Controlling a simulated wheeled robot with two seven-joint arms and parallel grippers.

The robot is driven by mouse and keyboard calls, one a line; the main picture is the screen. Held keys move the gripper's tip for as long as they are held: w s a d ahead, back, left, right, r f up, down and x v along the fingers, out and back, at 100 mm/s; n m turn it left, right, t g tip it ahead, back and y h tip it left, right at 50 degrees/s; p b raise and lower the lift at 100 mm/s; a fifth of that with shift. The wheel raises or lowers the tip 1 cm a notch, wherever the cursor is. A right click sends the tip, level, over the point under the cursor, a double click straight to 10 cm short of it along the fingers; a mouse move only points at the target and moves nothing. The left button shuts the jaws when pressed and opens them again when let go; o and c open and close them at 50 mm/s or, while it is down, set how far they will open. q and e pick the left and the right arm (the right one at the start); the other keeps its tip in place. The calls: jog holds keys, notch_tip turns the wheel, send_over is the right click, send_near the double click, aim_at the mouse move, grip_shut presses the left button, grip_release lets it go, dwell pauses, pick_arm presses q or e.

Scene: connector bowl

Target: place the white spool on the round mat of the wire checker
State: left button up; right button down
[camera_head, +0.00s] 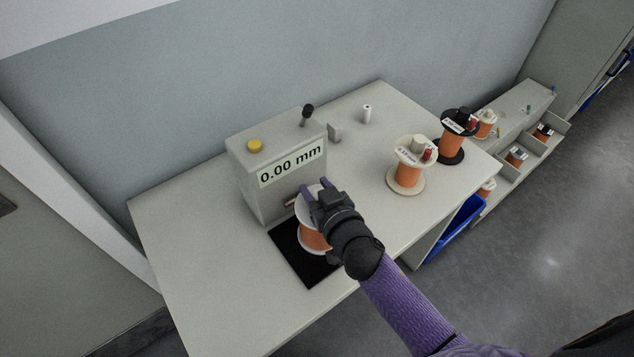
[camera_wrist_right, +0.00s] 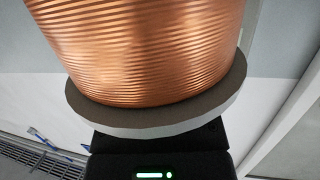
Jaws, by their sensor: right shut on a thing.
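The white spool (camera_head: 314,241), wound with copper wire, is held in my right gripper (camera_head: 318,200) at the front of the wire checker (camera_head: 248,181). It stands roughly upright over the black mat (camera_head: 291,253), which looks square where it shows. Whether the spool touches the mat, I cannot tell. The gripper and wrist hide its right side. The right wrist view shows the copper winding (camera_wrist_right: 150,50) and a pale flange (camera_wrist_right: 170,122) close to the camera. The checker's display reads 0.00 mm. My left gripper is not in view.
A cream spool (camera_head: 407,176) and a black spool (camera_head: 450,146) of copper wire stand to the right on the table (camera_head: 200,275). A small white cylinder (camera_head: 367,114) stands behind. A blue bin (camera_head: 455,229) and a shelf with more spools (camera_head: 513,157) lie beyond the right edge.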

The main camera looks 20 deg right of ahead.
jog(key=shift+f, duration=0.35)
jog(key=shift+c, duration=1.3)
grip_release()
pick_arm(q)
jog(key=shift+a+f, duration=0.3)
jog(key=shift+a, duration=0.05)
pick_arm(e)
jog(key=shift+f, duration=0.1)
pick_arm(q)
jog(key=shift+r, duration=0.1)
pick_arm(e)
jog(key=shift+s+r, duration=0.25)
pick_arm(q)
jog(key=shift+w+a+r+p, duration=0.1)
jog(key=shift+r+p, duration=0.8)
jog(key=shift+p, duration=0.1)
pick_arm(e)
jog(key=v, duration=1.1)
jog(key=shift+s, duration=0.25)
